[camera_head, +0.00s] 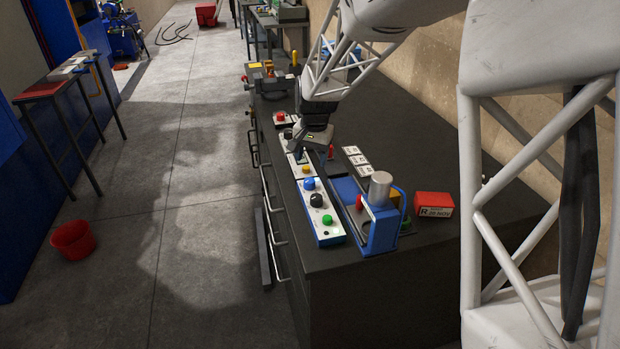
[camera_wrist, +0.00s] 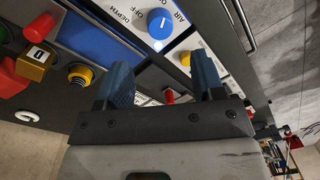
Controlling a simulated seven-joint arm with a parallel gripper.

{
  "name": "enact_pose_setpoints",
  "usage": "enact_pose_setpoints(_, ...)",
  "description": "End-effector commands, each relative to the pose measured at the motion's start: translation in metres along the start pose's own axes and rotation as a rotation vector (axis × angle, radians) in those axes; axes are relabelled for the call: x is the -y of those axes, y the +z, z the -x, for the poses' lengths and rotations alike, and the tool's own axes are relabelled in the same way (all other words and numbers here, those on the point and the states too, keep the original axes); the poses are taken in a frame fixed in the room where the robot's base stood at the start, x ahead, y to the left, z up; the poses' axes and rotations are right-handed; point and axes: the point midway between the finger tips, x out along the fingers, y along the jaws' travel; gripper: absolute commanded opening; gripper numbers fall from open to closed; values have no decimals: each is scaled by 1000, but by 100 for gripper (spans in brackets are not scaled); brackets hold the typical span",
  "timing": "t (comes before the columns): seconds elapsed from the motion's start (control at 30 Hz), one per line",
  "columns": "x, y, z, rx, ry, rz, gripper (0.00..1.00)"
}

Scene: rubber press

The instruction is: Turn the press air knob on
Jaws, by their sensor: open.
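The air knob is a round blue knob (camera_wrist: 160,24) on a white panel face at the top of the wrist view. The words AIR and OFF are printed beside it, and a light mark shows on its edge. In the head view it is the blue knob (camera_head: 309,184) on the long control panel (camera_head: 331,239). My gripper (camera_head: 301,156) is over the panel, farther back than the knob. In the wrist view my gripper (camera_wrist: 162,72) has its two blue fingers apart with nothing held between them. The knob lies beyond the fingertips, apart from them.
A yellow button (camera_head: 306,168), a black knob (camera_head: 316,200) and a green button (camera_head: 327,219) sit along the panel. The blue press (camera_head: 382,226) with its metal cylinder stands to the right. A red box (camera_head: 433,204) lies on the dark bench. The floor at left is mostly open.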

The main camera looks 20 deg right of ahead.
Motion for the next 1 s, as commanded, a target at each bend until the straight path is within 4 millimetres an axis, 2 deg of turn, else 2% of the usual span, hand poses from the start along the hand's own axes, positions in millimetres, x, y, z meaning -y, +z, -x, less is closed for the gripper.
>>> enact_pose_setpoints(0.37,0,0,0,0,0,-11,62)
enact_pose_setpoints(0.57,0,0,-7,0,0,-11,62)
enact_pose_setpoints(1.0,0,0,-54,1,1,-10,62)
